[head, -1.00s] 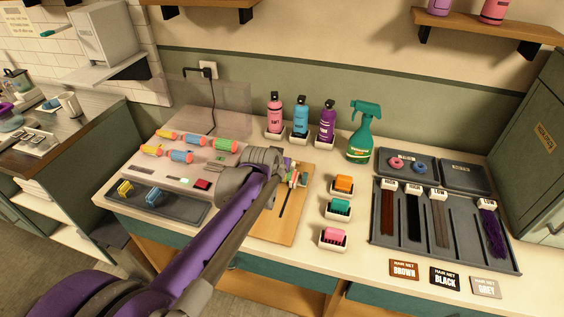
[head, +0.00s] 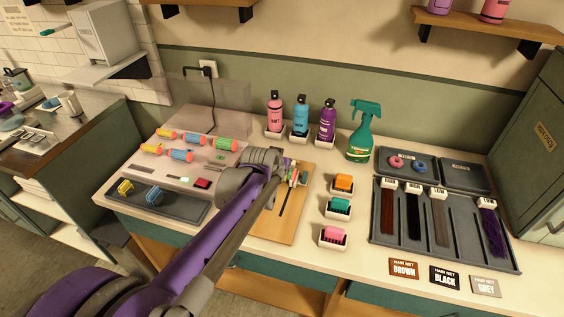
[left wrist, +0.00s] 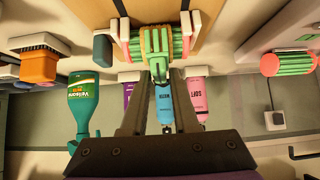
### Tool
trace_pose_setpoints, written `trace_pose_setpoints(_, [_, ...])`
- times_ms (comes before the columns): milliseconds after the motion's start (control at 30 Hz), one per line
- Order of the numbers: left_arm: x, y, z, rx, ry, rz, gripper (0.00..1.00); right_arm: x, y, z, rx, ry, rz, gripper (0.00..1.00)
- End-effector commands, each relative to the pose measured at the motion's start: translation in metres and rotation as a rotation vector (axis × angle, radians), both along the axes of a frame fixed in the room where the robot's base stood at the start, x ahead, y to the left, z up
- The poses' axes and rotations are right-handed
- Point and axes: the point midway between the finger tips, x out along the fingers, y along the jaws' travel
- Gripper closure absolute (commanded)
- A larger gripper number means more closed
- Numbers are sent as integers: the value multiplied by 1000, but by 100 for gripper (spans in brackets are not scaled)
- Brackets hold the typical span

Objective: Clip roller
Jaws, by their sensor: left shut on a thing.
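My left gripper (head: 292,177) is over the wooden board (head: 295,220). In the left wrist view its fingers (left wrist: 159,76) are shut on a small green clip (left wrist: 158,66). The clip is at a green ribbed roller (left wrist: 178,42) with a tan band around its middle, between two white supports. I cannot tell how far the clip is over the roller. In the head view my arm hides most of this roller. A yellow clip (head: 125,188) and a blue clip (head: 153,195) stand in the grey front tray (head: 180,212). My right gripper is not in view.
Several coloured rollers lie on the heater (head: 165,170) at left. Three bottles (head: 301,117) and a green spray bottle (head: 362,132) stand behind the board. Three small brushes (head: 340,207) stand to its right, then a grey hair tray (head: 462,228).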

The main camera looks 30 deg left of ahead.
Motion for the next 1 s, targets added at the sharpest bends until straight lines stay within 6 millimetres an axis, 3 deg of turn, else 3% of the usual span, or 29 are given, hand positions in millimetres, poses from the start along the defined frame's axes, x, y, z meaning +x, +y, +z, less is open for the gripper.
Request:
trace_pose_setpoints(167, [0, 0, 0, 0, 0, 0, 100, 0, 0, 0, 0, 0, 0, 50])
trace_pose_setpoints(200, [0, 0, 0, 0, 0, 0, 65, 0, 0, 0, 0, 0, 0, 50])
trace_pose_setpoints(367, [0, 0, 0, 0, 0, 0, 37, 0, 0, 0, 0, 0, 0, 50])
trace_pose_setpoints(567, [0, 0, 0, 0, 0, 0, 37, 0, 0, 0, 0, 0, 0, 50])
trace_pose_setpoints(700, [0, 0, 0, 0, 0, 0, 17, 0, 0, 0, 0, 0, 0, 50])
trace_pose_setpoints(1000, [0, 0, 1, 0, 0, 0, 17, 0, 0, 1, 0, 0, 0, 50])
